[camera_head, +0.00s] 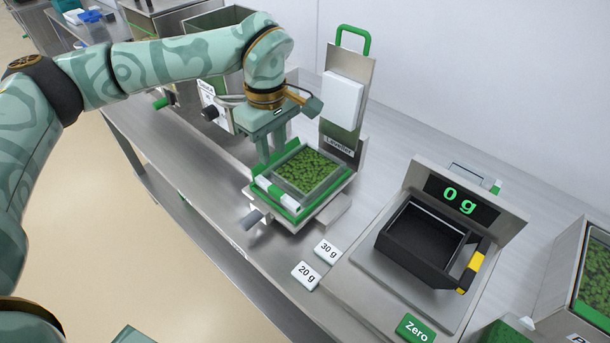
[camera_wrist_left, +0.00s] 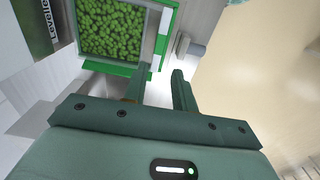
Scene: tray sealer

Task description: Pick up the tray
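The tray (camera_head: 330,188), with grey walls and full of green pellets, sits in a green frame (camera_head: 291,214) on the leveller. In the left wrist view, the pellets (camera_wrist_left: 112,27) and the green frame (camera_wrist_left: 112,68) fill the upper left. A white bar with green ends (camera_head: 276,195) lies along the frame's front-left side. My left gripper (camera_head: 271,158) points down at the frame's back-left side. In the left wrist view its two fingers (camera_wrist_left: 159,73) are apart with nothing clearly between them. One fingertip is close to the frame's edge; contact cannot be told. My right gripper is out of view.
The leveller's upright plate (camera_head: 349,68) with a green handle stands behind the tray. A scale reading 0 g (camera_head: 459,195) carries a black container (camera_head: 420,243) on the right. Label blocks (camera_head: 306,275) lie in front. A bin of green pellets (camera_head: 592,305) stands far right.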

